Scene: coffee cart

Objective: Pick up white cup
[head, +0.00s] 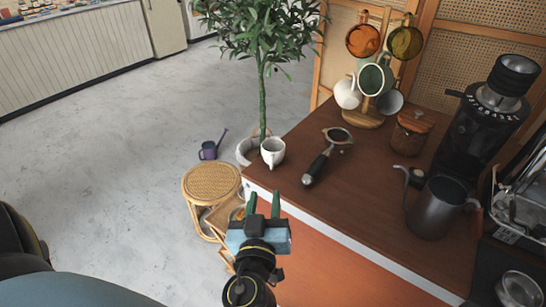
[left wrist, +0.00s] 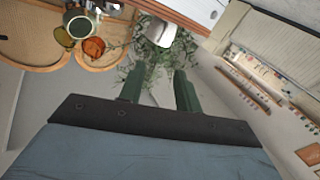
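A white shape between and beyond the fingertips in the left wrist view (left wrist: 149,29) looks like this cup. My left gripper (head: 264,196) is open and empty. It is in front of the counter corner, nearer to me than the cup and apart from it. Its two green fingers also show spread in the left wrist view (left wrist: 160,78). Another white cup (head: 347,93) hangs on the mug rack. My right gripper is not in view.
A portafilter (head: 318,168) lies right of the cup. A mug rack (head: 364,117) with orange and green mugs, a wooden-lidded jar (head: 410,134), a grey pitcher (head: 435,208) and a black grinder (head: 480,125) stand farther right. A potted plant (head: 262,95) rises behind the cup. A rattan stool (head: 210,184) is left.

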